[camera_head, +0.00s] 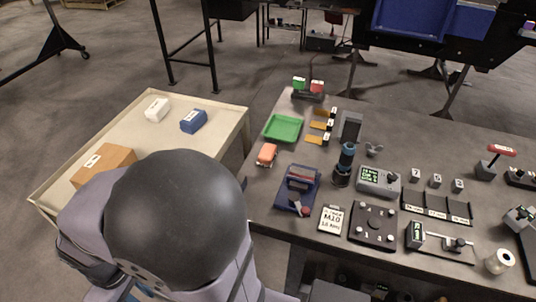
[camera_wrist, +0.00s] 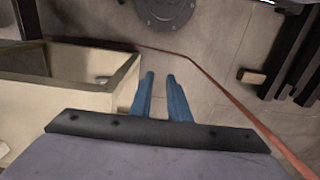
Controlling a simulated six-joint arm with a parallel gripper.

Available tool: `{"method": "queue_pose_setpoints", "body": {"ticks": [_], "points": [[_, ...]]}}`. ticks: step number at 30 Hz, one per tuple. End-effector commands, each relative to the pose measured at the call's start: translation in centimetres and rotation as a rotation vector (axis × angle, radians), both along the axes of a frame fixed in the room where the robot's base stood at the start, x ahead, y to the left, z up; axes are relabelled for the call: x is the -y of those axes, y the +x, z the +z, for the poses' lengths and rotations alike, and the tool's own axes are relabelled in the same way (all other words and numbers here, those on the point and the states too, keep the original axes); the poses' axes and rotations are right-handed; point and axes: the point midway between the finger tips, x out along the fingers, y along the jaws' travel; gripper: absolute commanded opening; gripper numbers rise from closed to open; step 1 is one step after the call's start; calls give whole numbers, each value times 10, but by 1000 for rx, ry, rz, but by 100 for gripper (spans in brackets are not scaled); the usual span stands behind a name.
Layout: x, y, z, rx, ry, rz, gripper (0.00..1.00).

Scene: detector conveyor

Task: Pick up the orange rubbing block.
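The orange rubbing block (camera_head: 267,154) lies on the left part of the dark grey worktable (camera_head: 262,195), near its left edge and just in front of the green tray (camera_head: 284,128). It has a pale label or face on its near side. In the wrist view my gripper (camera_wrist: 160,75) shows as two blue fingers, slightly apart, with only floor between them. My gripper is empty and away from the block.
Left of the table, a cream cart (camera_head: 125,118) holds a cardboard box (camera_head: 104,163), a white box (camera_head: 157,109) and a blue box (camera_head: 193,121). A dark blue fixture (camera_head: 298,190) stands in front of the block. Several devices crowd the table to the right.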

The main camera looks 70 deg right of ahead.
Motion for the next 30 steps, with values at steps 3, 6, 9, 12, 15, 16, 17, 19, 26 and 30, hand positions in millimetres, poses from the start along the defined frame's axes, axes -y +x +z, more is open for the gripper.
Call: {"method": "queue_pose_setpoints", "body": {"ticks": [3,6,9,12,15,16,17,19,26,30], "points": [[0,0,0,0,0,0,45],[0,0,0,0,0,0,61],[0,0,0,0,0,0,61],[0,0,0,0,0,0,61],[1,2,0,1,0,-7,61],[3,3,0,3,-1,-14,61],[5,6,0,5,-1,-23,61],[13,14,0,13,-4,-60,61],[85,65,3,72,-30,-326,61],[168,90,5,124,-62,-564,61]]}}
